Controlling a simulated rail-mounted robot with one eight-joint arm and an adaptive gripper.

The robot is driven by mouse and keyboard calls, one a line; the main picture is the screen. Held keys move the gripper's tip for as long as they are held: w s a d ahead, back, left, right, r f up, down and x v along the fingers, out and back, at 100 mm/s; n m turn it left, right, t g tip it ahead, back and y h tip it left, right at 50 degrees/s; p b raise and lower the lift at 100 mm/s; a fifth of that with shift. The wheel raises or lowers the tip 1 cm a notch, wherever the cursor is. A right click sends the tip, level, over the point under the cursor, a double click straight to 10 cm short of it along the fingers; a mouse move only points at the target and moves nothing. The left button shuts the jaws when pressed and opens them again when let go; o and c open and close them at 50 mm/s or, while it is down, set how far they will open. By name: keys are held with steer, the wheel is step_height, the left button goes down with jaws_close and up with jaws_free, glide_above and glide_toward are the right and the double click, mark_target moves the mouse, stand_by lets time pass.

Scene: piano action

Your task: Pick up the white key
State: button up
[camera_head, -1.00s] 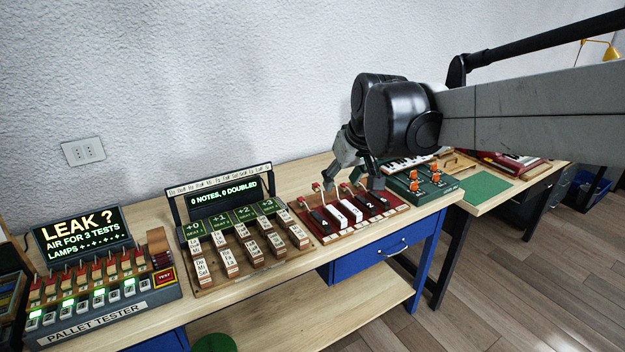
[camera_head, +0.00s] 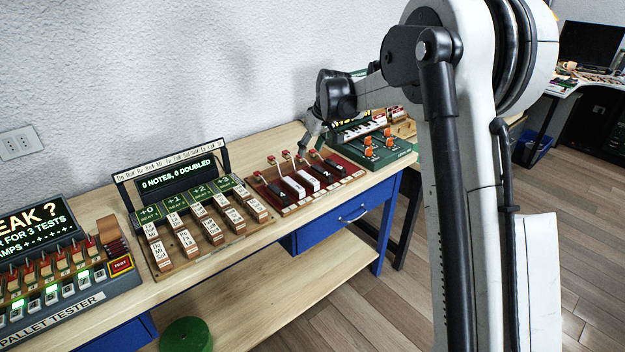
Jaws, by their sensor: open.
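The red key board (camera_head: 355,170) lies on the bench. It bears a white key (camera_head: 294,187) and a second white key (camera_head: 309,180) side by side, with black keys (camera_head: 277,194) on either side. Which white key the task means cannot be told. My gripper (camera_head: 316,145) hangs above the back right part of this board, behind the white keys. Its fingers are open and partly hidden, and nothing shows between them. The white keys are not covered by it.
Red-topped levers (camera_head: 286,155) stand at the board's back edge. Left are the note rack (camera_head: 190,178) and pallet tester (camera_head: 60,310). Right is a green box (camera_head: 392,156) with orange knobs. The wall rises close behind. The lower shelf (camera_head: 250,300) is mostly clear.

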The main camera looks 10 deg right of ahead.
mark_target(304, 174)
steer(key=x, duration=0.9)
steer(key=shift+w+d+f, duration=0.15)
steer(key=shift+d+x, duration=0.2)
steer(key=shift+x, duration=1.1)
steer(key=shift+d+x, duration=0.2)
steer(key=shift+x, duration=1.15)
jaws_close()
